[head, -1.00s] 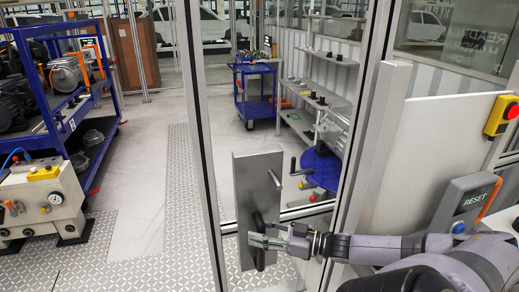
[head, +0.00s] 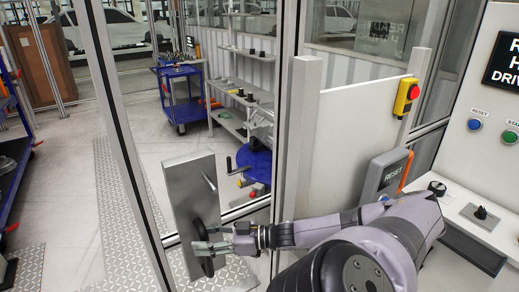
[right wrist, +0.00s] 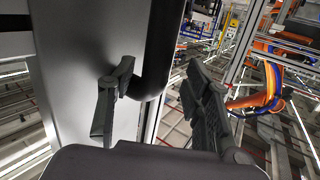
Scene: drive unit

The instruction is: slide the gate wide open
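The gate is a clear panel in a grey metal frame (head: 125,150). It carries a grey metal plate (head: 185,190) with an upright black handle (head: 200,230). The handle also shows in the right wrist view (right wrist: 163,50), curving in to the plate at its end. My right gripper (head: 207,240) is at the handle's lower part. In the right wrist view its two fingers (right wrist: 158,100) are spread, with the handle between them and a gap on the right finger's side. My left gripper is not in view.
Beyond the gate are a blue cart (head: 180,95) and shelves (head: 240,95). An orange machine (right wrist: 265,95) shows in the wrist view.

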